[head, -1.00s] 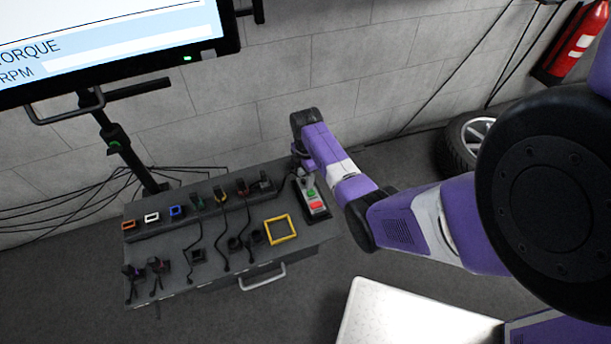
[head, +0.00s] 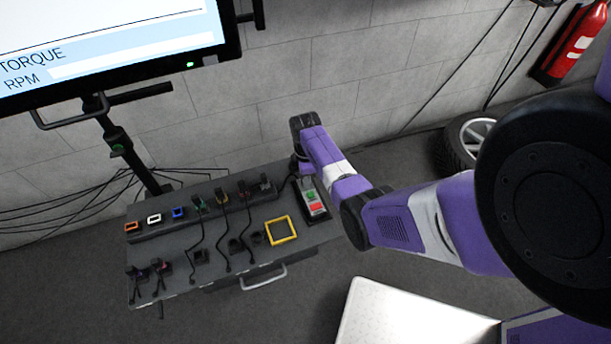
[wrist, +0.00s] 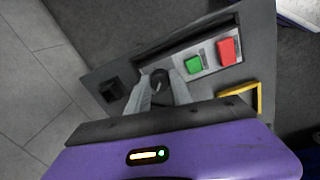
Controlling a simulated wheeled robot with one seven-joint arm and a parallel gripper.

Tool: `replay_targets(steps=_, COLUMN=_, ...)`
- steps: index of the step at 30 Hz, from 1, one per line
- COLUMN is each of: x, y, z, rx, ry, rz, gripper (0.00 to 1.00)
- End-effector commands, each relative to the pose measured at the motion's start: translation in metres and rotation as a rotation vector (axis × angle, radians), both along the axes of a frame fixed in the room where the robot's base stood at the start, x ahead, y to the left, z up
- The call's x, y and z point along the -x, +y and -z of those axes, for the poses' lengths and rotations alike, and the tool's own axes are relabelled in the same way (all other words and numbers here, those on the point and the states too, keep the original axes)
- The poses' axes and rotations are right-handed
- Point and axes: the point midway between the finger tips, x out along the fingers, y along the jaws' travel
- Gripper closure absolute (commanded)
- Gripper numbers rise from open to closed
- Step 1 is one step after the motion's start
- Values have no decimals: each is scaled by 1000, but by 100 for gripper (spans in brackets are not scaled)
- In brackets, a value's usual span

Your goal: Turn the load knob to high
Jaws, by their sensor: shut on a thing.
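The load knob (wrist: 160,77) is a small dark round knob on the control box, beside the green button, in the wrist view. My gripper (wrist: 158,82) is over the box with its two pale fingers, one on each side of the knob, shut on it. The knob is partly covered by the fingers, and its pointer and markings cannot be made out. In the head view the control box (head: 314,199) shows at the right end of the bench, and my arm hides the knob and the fingertips.
A green button (wrist: 193,64) and a red button (wrist: 228,51) sit close beside the knob. A yellow square frame (head: 281,231) lies on the bench (head: 185,279). Several cabled plugs and coloured sockets fill its left part. A monitor (head: 110,45) stands at upper left.

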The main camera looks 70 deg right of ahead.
Motion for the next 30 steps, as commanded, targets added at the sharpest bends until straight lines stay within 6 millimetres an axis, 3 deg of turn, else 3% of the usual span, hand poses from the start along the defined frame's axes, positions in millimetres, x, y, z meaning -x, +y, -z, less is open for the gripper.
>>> replay_targets(steps=30, x=-1, y=1, z=-1, rx=1, ry=-1, rz=964, gripper=100)
